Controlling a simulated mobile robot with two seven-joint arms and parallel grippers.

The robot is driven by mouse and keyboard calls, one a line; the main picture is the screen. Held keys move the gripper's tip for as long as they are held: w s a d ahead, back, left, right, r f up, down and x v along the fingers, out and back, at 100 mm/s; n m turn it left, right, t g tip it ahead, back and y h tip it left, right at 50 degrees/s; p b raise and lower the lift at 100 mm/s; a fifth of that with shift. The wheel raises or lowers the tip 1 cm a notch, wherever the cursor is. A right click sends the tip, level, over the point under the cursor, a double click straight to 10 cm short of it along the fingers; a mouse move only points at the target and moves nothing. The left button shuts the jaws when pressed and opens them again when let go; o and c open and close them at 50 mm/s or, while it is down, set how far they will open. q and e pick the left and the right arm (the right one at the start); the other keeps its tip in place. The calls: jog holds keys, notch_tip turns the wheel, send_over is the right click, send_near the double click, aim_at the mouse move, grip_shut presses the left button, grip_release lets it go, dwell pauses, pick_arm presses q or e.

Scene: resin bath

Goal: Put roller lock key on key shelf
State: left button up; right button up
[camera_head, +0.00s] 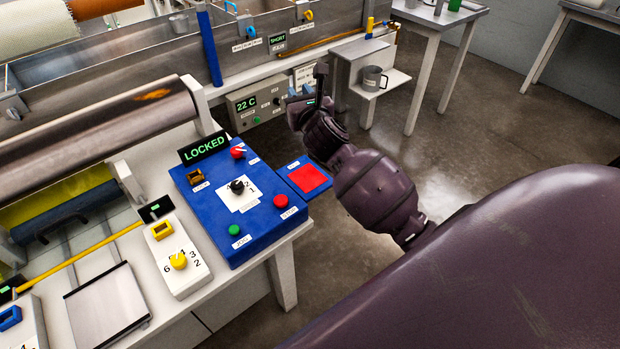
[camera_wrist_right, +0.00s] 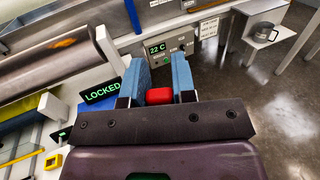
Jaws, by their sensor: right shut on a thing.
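My right gripper (camera_head: 306,92) is raised beyond the blue control box, near the grey panel reading 22 C. In the right wrist view its blue finger pads (camera_wrist_right: 159,76) close on a small red block, which I take to be the roller lock key (camera_wrist_right: 159,96); only its red part shows. In the head view the key is hidden by the gripper. A small blue ledge with a red square (camera_head: 310,178) juts from the control box's right side, below and nearer than the gripper. It may be the key shelf; its label is unreadable. My left gripper is out of view.
The blue control box (camera_head: 258,236) has knobs, buttons and a LOCKED display (camera_head: 204,148). A metal roller (camera_head: 90,120) lies at the left. A grey mug (camera_head: 374,78) stands on a side shelf beyond the gripper. Open floor lies to the right.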

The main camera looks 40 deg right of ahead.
jog(key=shift+m+h, duration=0.3)
jog(key=f+b, duration=0.2)
jog(key=f, duration=0.4)
jog(key=w+d+f+b, duration=0.1)
jog(key=f+b, duration=0.1)
jog(key=f, duration=0.5)
jog(key=d+f+b, duration=0.1)
jog(key=f+b, duration=0.1)
jog(key=f, duration=0.4)
jog(key=shift+w+d+f+b, duration=0.1)
jog(key=shift+w+f+b, duration=0.15)
jog(key=shift+b, duration=0.1)
jog(key=shift+f, duration=0.3)
jog(key=shift+r, duration=0.2)
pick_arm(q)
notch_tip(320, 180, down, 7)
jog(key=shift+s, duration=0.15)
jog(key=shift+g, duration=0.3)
pick_arm(e)
jog(key=shift+f, duration=0.1)
